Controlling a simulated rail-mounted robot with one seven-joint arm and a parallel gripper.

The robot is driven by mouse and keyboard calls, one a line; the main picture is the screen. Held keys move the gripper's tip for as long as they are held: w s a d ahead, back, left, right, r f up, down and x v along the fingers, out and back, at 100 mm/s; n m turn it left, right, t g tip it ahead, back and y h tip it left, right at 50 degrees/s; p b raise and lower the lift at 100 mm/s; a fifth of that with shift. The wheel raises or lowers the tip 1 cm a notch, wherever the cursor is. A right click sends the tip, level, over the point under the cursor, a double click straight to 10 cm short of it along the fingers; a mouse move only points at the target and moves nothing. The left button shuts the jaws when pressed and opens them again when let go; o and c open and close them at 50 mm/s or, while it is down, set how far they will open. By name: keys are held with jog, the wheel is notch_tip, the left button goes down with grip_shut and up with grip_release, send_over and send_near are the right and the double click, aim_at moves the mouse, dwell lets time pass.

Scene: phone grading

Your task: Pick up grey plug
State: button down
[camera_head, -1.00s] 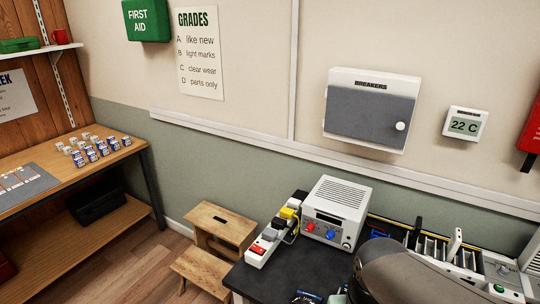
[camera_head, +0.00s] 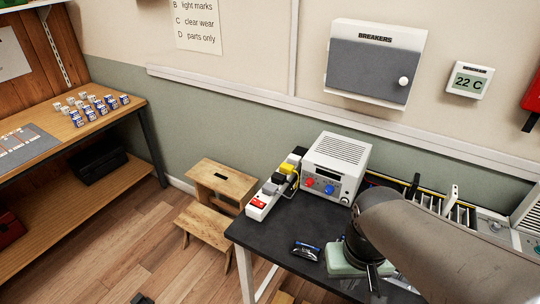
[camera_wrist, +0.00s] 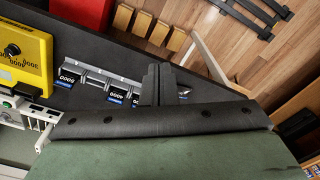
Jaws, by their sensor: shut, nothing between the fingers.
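A white power strip (camera_head: 257,211) with a red switch lies along the left edge of the dark bench in the head view. Several plugs sit in it. A grey plug (camera_head: 279,178) appears in its middle, close to a yellow plug (camera_head: 289,168); a darker one is in front and a black one behind. These plugs are small, so their shades are hard to tell apart. My gripper (camera_head: 373,279) is over the bench's front, right of and apart from the strip. In the wrist view its fingers (camera_wrist: 159,82) are together and empty. No plug shows there.
A white power supply (camera_head: 335,165) stands directly right of the strip. A dark packet (camera_head: 305,251) lies on the bench. The wrist view shows a yellow meter (camera_wrist: 25,55), a rack of labelled packs (camera_wrist: 115,95) and a red box (camera_wrist: 80,12). A wooden step stool (camera_head: 220,185) stands left.

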dwell(0.3)
jog(key=c, duration=1)
grip_release()
jog(key=shift+o, duration=0.2)
